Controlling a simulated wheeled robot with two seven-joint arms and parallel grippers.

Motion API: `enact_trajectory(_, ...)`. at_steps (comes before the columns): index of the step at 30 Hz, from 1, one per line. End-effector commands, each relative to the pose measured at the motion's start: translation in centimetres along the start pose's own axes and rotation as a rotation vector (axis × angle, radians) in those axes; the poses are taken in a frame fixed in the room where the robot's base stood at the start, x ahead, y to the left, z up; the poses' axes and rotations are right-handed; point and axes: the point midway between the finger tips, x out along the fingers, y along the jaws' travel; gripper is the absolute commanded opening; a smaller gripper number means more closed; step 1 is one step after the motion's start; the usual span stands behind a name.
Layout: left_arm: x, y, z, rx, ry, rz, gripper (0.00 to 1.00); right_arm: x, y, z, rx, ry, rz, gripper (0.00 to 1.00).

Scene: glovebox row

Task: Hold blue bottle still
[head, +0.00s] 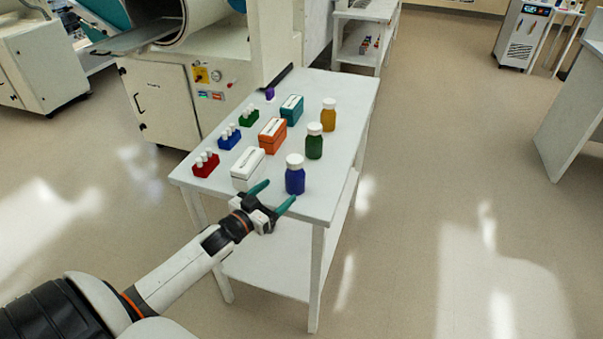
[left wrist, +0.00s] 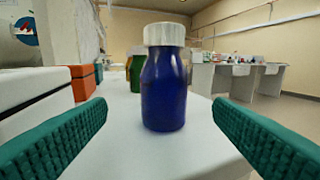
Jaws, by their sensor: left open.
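The blue bottle (head: 295,180) with a white cap stands upright near the front right corner of the white table. My left gripper (head: 276,194) is open at the table's front edge, close to the bottle. In the left wrist view the blue bottle (left wrist: 163,90) stands ahead, between the two teal fingers (left wrist: 160,137) as seen, a little right of the middle. The fingers do not touch it. My right gripper is in neither view.
A green bottle (head: 314,146) and a yellow bottle (head: 329,117) stand behind it on the table (head: 352,88). White (head: 248,170), orange (head: 272,134) and teal (head: 292,109) boxes stand to the left. Red, blue and green vial racks (head: 206,165) line the left side. Open floor lies right.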

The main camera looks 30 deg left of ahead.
Motion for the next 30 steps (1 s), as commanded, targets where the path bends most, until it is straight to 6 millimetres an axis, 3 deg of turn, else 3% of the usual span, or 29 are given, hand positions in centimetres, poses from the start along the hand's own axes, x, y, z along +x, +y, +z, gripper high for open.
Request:
enact_trajectory(3, 2.4, 0.0, 0.2, 0.000, -0.003, 0.001, 0.76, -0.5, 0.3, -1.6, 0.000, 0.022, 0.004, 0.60)
enact_trajectory(8, 4.3, 0.0, 0.1, 0.001, -0.001, 0.001, 0.76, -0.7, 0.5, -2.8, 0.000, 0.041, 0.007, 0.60)
enact_trajectory(13, 5.5, -0.1, 0.3, -0.001, -0.001, 0.001, 0.76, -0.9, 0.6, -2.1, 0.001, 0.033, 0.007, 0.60)
enact_trajectory(21, 9.3, -0.4, 0.5, 0.000, 0.000, 0.002, 0.76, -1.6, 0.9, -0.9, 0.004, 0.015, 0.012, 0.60)
enact_trajectory(30, 9.8, -0.5, 0.3, 0.000, 0.001, 0.001, 0.76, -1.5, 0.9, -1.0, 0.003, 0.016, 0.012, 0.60)
